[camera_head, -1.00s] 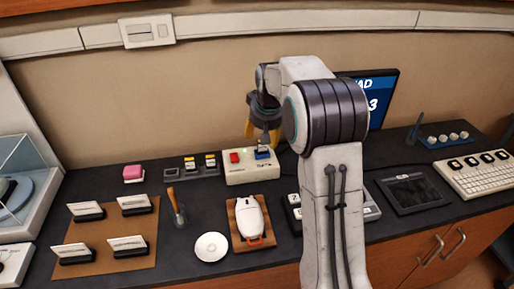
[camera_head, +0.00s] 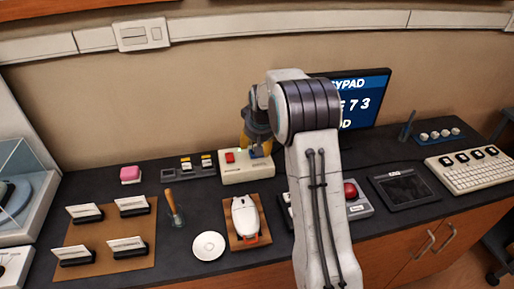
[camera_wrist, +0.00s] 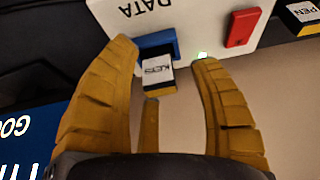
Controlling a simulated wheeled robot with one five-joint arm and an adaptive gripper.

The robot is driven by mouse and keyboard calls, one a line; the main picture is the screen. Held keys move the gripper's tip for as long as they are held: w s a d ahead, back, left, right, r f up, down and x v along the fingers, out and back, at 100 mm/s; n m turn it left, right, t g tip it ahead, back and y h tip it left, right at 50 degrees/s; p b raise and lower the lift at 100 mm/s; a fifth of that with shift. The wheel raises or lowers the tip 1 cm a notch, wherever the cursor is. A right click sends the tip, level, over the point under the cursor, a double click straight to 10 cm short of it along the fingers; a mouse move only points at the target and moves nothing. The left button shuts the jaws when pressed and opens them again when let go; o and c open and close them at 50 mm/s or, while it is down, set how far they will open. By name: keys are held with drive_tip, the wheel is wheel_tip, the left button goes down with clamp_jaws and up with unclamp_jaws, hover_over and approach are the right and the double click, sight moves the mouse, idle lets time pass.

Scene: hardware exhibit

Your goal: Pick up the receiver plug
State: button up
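The small dark plug with a white KEYS label (camera_wrist: 157,72) sits against the blue block (camera_wrist: 155,43) on the white DATA box (camera_wrist: 192,18) in the wrist view. I take it to be the receiver plug. My gripper (camera_wrist: 165,56) is open, with one yellow finger on each side of the plug and gaps showing between. In the head view my gripper (camera_head: 254,138) is low over the right end of the white box (camera_head: 247,174). The blue block (camera_head: 257,152) is partly hidden there, and I cannot make out the plug.
A red switch (camera_head: 230,157) is on the box's left. A tray of labelled pieces (camera_head: 190,167) stands left of it. A white mouse (camera_head: 244,216) on a wooden board lies in front. A monitor (camera_head: 362,98) stands behind my arm. The wall is close behind.

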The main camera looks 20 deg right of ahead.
drive_tip(key=c, duration=1)
clamp_jaws()
drive_tip(key=shift+r, duration=0.2)
